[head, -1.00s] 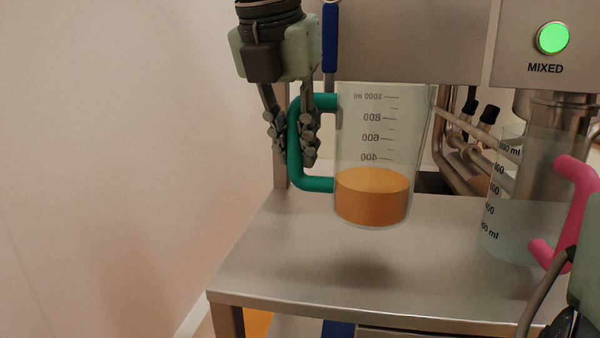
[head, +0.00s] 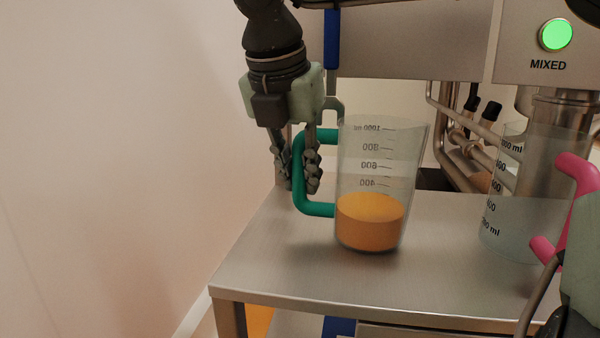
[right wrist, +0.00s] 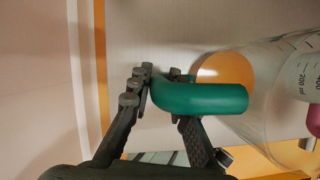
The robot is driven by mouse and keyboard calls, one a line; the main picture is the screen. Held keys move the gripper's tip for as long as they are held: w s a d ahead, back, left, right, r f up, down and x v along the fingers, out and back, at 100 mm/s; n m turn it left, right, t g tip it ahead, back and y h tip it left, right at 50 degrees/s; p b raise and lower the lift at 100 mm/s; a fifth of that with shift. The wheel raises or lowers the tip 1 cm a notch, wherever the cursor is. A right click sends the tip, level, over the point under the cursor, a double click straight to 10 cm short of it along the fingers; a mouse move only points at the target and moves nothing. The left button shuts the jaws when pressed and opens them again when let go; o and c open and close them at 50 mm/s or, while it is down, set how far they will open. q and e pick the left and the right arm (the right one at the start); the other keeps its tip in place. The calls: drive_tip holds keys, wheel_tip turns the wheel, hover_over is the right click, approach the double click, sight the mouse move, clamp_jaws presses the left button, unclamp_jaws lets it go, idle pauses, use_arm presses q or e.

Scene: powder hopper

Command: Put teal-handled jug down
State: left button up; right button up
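The teal-handled jug (head: 384,160) is clear, with an orange filling in its lower part, and stands about upright at the table top (head: 290,265). Its base is at or just above the surface; I cannot tell if it touches. My right gripper (head: 297,180) reaches down from above with its fingers on both sides of the teal handle, shut on it. In the right wrist view the handle (right wrist: 205,97) lies between the two fingers (right wrist: 160,95). The fingers of my left gripper do not show.
A pink-handled jug (head: 505,215) stands to the right, under a steel outlet, with part of my own body in front of it. Steel pipes (head: 447,130) run behind. A green lamp (head: 556,35) marked MIXED is lit. The table's front left is clear.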

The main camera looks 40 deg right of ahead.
drive_tip(key=o, duration=0.4)
drive_tip(key=shift+o, duration=0.2)
drive_tip(key=v, duration=1.2)
